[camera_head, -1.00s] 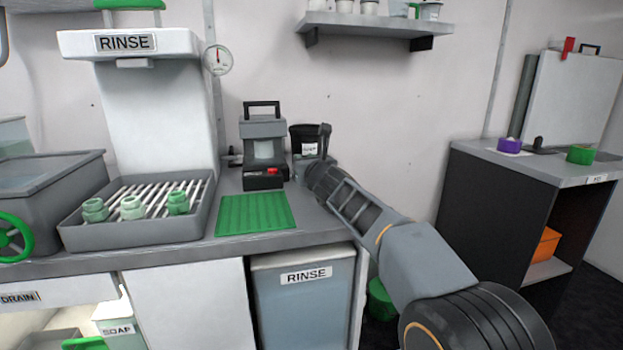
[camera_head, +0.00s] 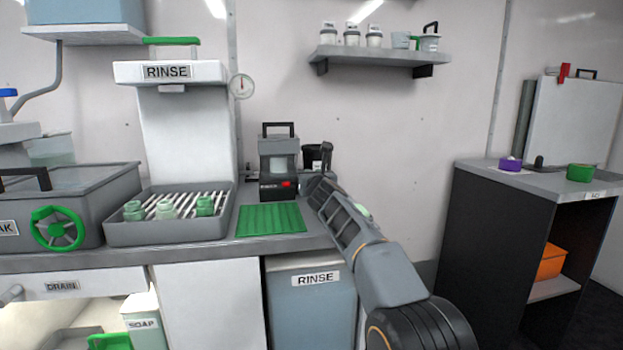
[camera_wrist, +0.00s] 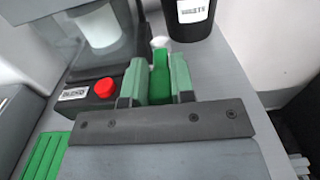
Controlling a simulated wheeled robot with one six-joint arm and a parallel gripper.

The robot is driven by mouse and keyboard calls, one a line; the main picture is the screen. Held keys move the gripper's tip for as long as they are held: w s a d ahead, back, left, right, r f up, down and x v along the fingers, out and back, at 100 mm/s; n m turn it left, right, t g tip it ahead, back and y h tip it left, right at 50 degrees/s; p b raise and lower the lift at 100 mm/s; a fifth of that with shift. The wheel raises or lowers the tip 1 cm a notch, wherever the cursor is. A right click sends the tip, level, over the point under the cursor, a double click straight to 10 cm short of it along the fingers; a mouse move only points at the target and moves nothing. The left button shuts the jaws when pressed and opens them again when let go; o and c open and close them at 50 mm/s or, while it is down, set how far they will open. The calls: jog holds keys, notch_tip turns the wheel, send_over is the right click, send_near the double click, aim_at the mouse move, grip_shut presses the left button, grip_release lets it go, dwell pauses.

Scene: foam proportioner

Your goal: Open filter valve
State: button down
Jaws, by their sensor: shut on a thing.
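A grey and black machine (camera_head: 278,168) with a top handle and a red button stands on the counter. The red button (camera_wrist: 104,87) also shows in the wrist view, left of my gripper. My gripper (camera_wrist: 160,85) is shut on a narrow green handle (camera_wrist: 161,72) with a pale top, beside the machine's right side; it appears to be the filter valve. Whether the handle has turned cannot be told. In the head view my gripper (camera_head: 318,180) is at the machine's right, its fingertips and the green handle hidden by my arm.
A black container (camera_wrist: 188,17) stands just behind my gripper. A green mat (camera_head: 271,219) lies in front of the machine. A rinse tray (camera_head: 165,230) with green jars stands left, near a tank with a green wheel (camera_head: 58,229). A shelf (camera_head: 380,56) hangs above.

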jog(key=c, duration=1.1)
grip_release()
jog(key=shift+s+a+f, duration=0.1)
jog(key=shift+a, duration=0.1)
jog(key=shift+c, duration=0.2)
jog(key=shift+o, duration=0.9)
jog(key=shift+d, duration=0.2)
jog(key=shift+s, duration=0.1)
jog(key=s+b, duration=0.1)
jog(key=s, duration=0.2)
jog(key=s+d+b, duration=0.1)
jog(key=s+b, duration=0.1)
jog(key=s, duration=0.2)
jog(key=s+d+b, duration=0.1)
jog(key=s, duration=0.3)
jog(key=shift+s, duration=0.1)
jog(key=shift+s+d, duration=0.25)
jog(key=shift+s, duration=0.8)
